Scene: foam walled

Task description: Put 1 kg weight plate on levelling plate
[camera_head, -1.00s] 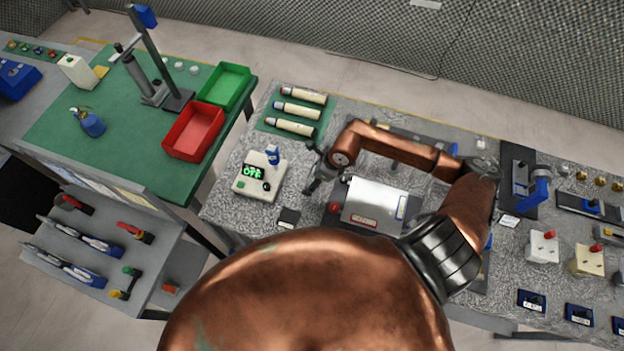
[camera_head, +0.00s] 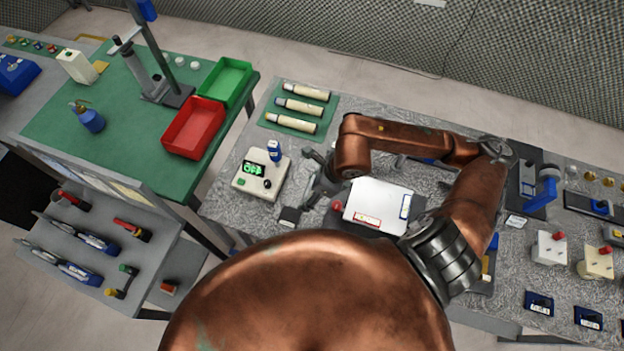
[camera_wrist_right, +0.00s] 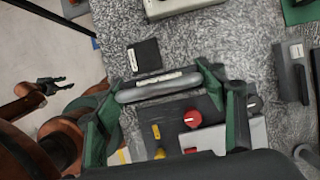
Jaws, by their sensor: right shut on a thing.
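My right gripper (camera_wrist_right: 168,100), with green fingers in the right wrist view, is shut on a grey disc-like weight plate (camera_wrist_right: 150,92). The plate shows nearly edge-on and has a white label on its rim. It hangs above the speckled bench, near a small black square plate (camera_wrist_right: 145,55) with a white label. That square also shows in the head view (camera_head: 289,216); I cannot tell for certain whether it is the levelling plate. In the head view the right gripper (camera_head: 316,180) is partly hidden by my arm. My left gripper (camera_wrist_right: 52,86) is small at the wrist view's left, its fingers apart.
A beige meter (camera_head: 259,176) with a green display stands left of the right gripper. A white-topped device (camera_head: 378,203) with a red knob (camera_wrist_right: 192,118) stands to its right. Behind lies a green mat (camera_head: 275,122) with several cylinders. The bench edge is near the front.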

